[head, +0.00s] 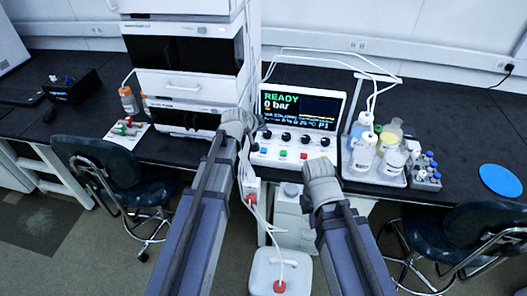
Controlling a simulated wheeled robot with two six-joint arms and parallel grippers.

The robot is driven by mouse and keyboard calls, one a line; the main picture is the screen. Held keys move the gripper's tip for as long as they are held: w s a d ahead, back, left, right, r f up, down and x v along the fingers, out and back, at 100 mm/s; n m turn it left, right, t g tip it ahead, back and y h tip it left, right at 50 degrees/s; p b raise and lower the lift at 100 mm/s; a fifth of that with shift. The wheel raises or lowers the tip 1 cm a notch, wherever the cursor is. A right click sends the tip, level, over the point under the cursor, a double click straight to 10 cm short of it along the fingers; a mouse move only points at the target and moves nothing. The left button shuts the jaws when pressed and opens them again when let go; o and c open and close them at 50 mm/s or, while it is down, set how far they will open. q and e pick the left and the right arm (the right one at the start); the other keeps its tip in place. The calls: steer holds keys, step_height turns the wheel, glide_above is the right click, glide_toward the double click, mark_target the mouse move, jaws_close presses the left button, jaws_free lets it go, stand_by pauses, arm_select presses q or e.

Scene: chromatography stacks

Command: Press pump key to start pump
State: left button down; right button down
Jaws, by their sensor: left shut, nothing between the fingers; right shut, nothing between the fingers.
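The white control console (341,110) stands on the bench at centre. Its screen (300,108) reads READY and 0 bar. Below the screen are a row of dark knobs and a row of small coloured keys, including a green key (283,153) and a red key (303,156). The labels are too small to tell which is the pump key. My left gripper (250,127) is shut and empty at the console's left edge, its fingers hard to make out. My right gripper (320,164) is shut and empty near the console's lower right front, its fingertips mostly hidden by the wrist.
A tall white instrument stack (185,87) stands left of the console. A tray (390,178) of bottles stands close on its right, with a vial rack (426,180) beside it. A blue disc (500,180) lies far right. A white canister (281,262) with tubing stands below.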

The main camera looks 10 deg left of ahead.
mark_target(263, 152)
arm_select(q)
step_height(263, 152, down, 8)
steer(key=b, duration=0.7)
steer(key=shift+b, duration=0.3)
steer(key=shift+f, duration=0.1)
stand_by(1.3)
steer(key=shift+f+b, duration=0.35)
steer(key=shift+b, duration=0.05)
steer(key=shift+f+b, duration=0.5)
stand_by(0.7)
steer(key=shift+r, duration=0.1)
steer(key=shift+r+p, duration=0.85)
steer(key=shift+p, duration=0.1)
step_height(263, 152, up, 5)
steer(key=p, duration=0.5)
